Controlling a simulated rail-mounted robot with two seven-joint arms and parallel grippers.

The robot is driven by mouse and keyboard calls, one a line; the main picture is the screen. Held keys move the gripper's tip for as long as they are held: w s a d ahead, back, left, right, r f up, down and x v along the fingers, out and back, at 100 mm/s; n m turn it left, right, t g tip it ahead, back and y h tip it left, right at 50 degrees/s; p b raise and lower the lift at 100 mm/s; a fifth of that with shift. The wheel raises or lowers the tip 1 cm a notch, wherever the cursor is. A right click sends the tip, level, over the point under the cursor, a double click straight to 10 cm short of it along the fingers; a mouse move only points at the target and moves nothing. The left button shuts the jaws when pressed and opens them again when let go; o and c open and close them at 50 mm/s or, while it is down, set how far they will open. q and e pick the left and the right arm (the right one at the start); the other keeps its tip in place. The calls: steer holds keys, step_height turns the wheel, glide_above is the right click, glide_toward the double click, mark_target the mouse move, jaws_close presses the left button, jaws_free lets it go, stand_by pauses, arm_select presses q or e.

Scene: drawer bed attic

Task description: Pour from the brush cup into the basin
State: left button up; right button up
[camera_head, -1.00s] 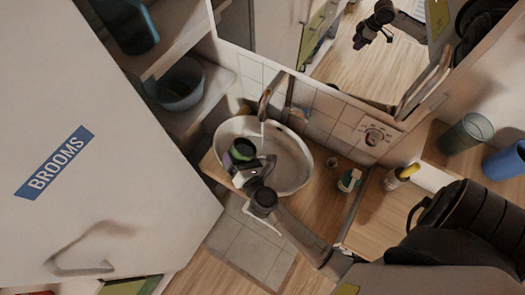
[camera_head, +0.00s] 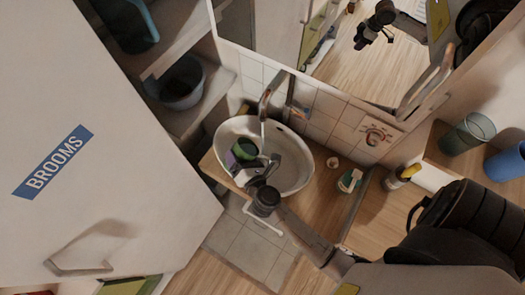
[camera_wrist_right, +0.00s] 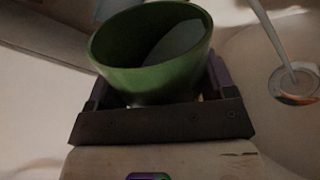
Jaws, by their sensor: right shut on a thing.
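The green brush cup (camera_head: 245,149) is held over the left part of the white basin (camera_head: 303,176). My right gripper (camera_head: 240,164) is shut on it. In the right wrist view the cup (camera_wrist_right: 150,72) sits between the fingers, its mouth tilted partly toward the camera. A paler grey patch shows inside; I cannot tell if it is liquid. The basin's drain (camera_wrist_right: 297,84) is to the right of the cup there. No stream from the cup is visible. My left gripper is not directly in view.
The tap (camera_head: 266,103) stands at the basin's back edge; a thin pale line runs down below it. A small bottle (camera_head: 349,181) and a yellow-topped container (camera_head: 404,175) stand to the right. The BROOMS cabinet door (camera_head: 90,220) fills the left.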

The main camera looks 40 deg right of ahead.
steer(key=shift+m, duration=0.3)
steer(key=shift+r+m+p, duration=0.4)
steer(key=shift+m, duration=0.4)
stand_by(0.5)
steer(key=shift+d+f+m+y+b, duration=0.1)
steer(key=shift+f+m+y+b, duration=0.2)
steer(key=shift+m, duration=0.5)
stand_by(0.8)
steer(key=shift+d+r+m+p, duration=0.1)
steer(key=shift+r+m+p, duration=0.35)
steer(key=shift+m, duration=0.25)
stand_by(0.8)
steer(key=shift+s+d+f+m+y, duration=0.2)
steer(key=shift+d+f+m+y, duration=0.15)
steer(key=shift+d+m, duration=0.45)
stand_by(0.7)
steer(key=shift+d+f+m+y+b, duration=0.25)
steer(key=shift+f+m+b, duration=0.2)
steer(key=shift+m, duration=0.55)
stand_by(0.7)
